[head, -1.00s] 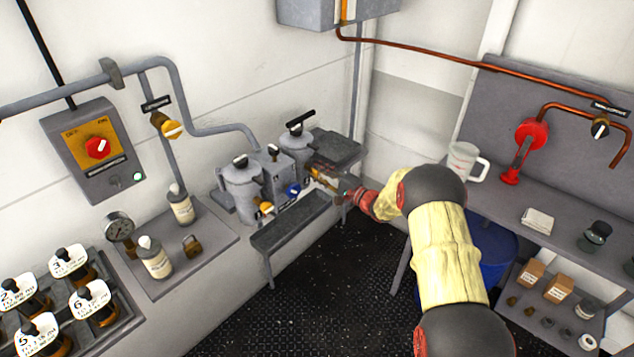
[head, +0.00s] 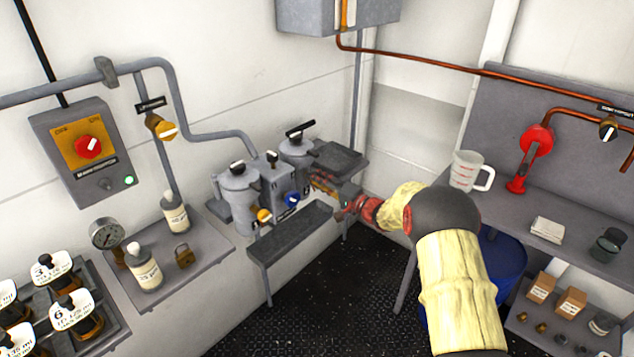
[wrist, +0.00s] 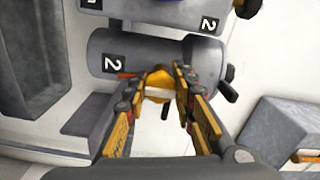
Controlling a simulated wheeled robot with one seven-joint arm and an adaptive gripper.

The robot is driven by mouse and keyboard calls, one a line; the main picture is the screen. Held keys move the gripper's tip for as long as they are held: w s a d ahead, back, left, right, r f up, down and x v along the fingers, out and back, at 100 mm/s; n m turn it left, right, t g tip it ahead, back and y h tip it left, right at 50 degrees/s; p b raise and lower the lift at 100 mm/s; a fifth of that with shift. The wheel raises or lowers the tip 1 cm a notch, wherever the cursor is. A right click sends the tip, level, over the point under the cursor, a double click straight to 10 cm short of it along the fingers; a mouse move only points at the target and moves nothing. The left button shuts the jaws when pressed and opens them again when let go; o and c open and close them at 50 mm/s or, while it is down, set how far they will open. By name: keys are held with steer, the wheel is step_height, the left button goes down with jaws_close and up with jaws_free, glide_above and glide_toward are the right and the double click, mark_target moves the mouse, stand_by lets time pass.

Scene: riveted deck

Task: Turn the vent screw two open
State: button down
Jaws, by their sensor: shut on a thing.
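The yellow-orange vent screw two (wrist: 158,80) sits on the grey housing marked 2 (wrist: 108,50) in the wrist view. A white bar shows across its near face. My gripper (wrist: 157,88) has one finger on each side of the screw and is shut on it. In the head view my gripper (head: 326,184) is at the front of the right grey canister (head: 297,150) and hides the screw there. The screw's exact turn angle is hard to tell.
The left canister (head: 238,188) has a similar orange screw (head: 264,216). A blue knob (head: 292,198) sits between the canisters. A dark tray (head: 290,232) juts out below. A right-hand bench holds a measuring jug (head: 464,170). The dark floor in front is open.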

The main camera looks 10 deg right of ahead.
steer(key=shift+f, duration=0.15)
steer(key=c, duration=1.5)
jaws_free()
steer(key=shift+o, duration=0.2)
steer(key=v, duration=1.2)
